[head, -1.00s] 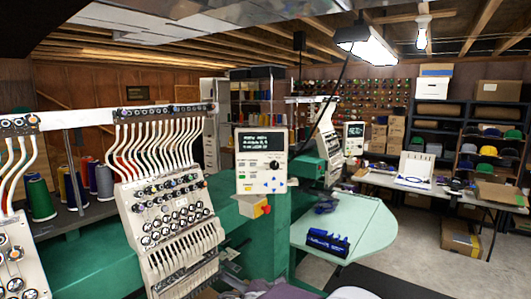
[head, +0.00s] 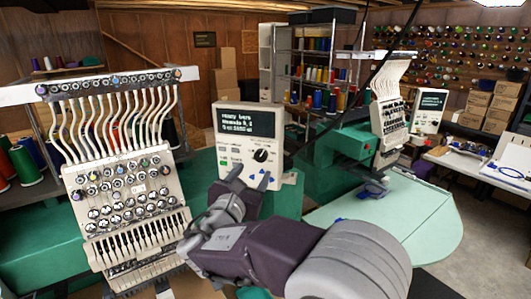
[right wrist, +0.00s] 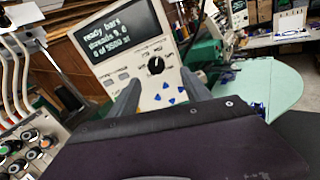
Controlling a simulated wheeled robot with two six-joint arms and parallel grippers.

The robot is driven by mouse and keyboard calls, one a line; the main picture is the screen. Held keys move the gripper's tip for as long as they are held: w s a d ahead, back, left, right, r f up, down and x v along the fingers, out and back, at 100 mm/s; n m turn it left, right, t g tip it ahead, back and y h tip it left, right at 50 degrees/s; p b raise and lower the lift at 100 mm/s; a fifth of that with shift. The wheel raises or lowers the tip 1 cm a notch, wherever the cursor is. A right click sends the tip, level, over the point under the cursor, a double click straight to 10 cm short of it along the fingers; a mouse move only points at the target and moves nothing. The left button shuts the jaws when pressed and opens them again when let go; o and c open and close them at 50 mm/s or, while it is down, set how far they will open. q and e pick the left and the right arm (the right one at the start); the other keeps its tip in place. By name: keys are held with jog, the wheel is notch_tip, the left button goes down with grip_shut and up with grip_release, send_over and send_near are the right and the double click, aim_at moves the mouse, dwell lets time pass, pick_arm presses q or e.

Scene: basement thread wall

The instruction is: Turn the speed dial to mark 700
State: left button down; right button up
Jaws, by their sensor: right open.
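The speed dial (head: 260,155) is a round black knob on the right side of a cream control panel (head: 238,142) with a dark text screen. In the right wrist view the dial (right wrist: 156,66) is below the screen and above blue arrow buttons. I cannot read the mark it points to. My right gripper (head: 250,177) is open and empty, just in front of the panel's lower part. In the right wrist view its two fingers (right wrist: 160,88) flank the button area below the dial, apart from the dial. My left gripper is not in view.
An embroidery head (head: 125,190) with many white thread tubes stands close on the left. A second machine (head: 392,110) and a pale green table (head: 400,220) are on the right.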

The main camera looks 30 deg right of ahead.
aim_at(260, 157)
jog(key=p+x, duration=0.4)
jog(key=x, duration=0.4)
jog(key=shift+w+a, duration=0.1)
jog(key=shift+w, duration=0.25)
jog(key=shift+a, duration=0.3)
jog(key=shift+d, duration=0.3)
jog(key=c, duration=0.9)
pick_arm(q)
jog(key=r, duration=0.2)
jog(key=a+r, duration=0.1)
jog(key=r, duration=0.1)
pick_arm(e)
jog(key=shift+a, duration=0.1)
grip_shut()
